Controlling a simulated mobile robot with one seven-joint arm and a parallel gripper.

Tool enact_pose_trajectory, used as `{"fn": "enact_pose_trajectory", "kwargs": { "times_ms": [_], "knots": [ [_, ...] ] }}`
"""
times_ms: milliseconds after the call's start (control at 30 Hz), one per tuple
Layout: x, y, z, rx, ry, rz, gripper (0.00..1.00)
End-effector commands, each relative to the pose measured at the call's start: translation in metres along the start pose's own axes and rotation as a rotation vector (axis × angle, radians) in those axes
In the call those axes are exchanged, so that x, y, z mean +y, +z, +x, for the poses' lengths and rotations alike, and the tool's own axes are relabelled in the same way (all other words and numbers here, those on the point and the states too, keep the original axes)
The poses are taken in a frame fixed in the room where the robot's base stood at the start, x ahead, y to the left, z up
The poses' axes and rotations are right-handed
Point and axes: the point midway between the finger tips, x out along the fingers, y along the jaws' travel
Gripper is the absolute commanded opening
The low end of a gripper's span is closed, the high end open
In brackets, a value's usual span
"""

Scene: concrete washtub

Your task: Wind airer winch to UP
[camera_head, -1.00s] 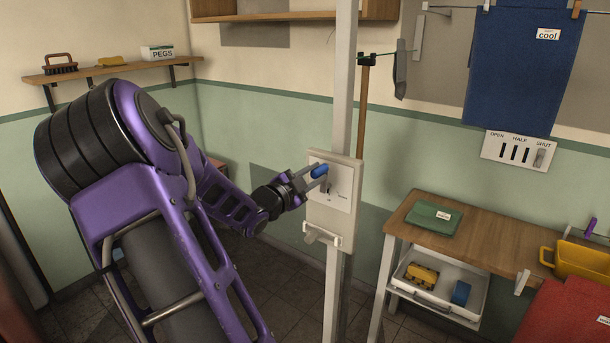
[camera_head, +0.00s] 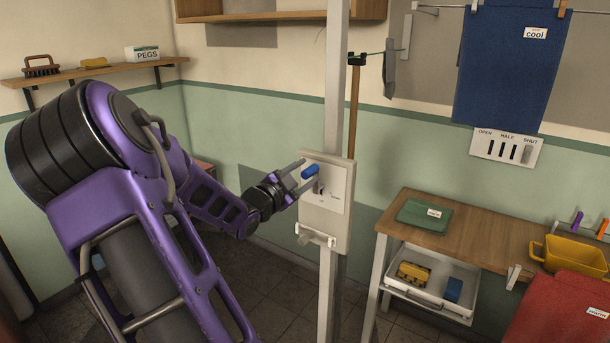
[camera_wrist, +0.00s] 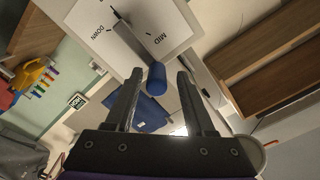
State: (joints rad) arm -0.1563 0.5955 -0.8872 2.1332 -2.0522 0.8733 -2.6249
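The airer winch is a pale panel (camera_head: 339,213) on a white post, with a grey crank arm (camera_wrist: 132,42) and a blue knob (camera_head: 310,171). In the wrist view, the plate (camera_wrist: 172,22) reads DOWN and MID. The arm runs between these two words; which mark it points at I cannot tell. UP is not legible. My gripper (camera_head: 306,172) is open at the panel's left side. In the wrist view, the blue knob (camera_wrist: 157,80) lies between the spread fingertips (camera_wrist: 160,72), with a visible gap to each finger.
A wooden bench (camera_head: 468,236) with a green folded cloth (camera_head: 424,214) and a white drawer (camera_head: 430,288) stands to the right. A blue cloth (camera_head: 512,70) hangs at upper right. A shelf (camera_head: 100,70) with a brush and a PEGS box is at left.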

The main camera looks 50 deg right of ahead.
Motion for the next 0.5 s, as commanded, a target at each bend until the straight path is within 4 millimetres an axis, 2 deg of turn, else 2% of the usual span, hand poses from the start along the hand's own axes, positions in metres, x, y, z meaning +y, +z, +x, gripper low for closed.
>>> {"fn": "enact_pose_trajectory", "kwargs": {
  "times_ms": [333,500],
  "knots": [
    [0.002,0.000,-0.002,-0.001,0.003,-0.001,0.59],
    [0.001,0.001,-0.020,-0.003,0.002,0.002,0.59]
  ]
}}
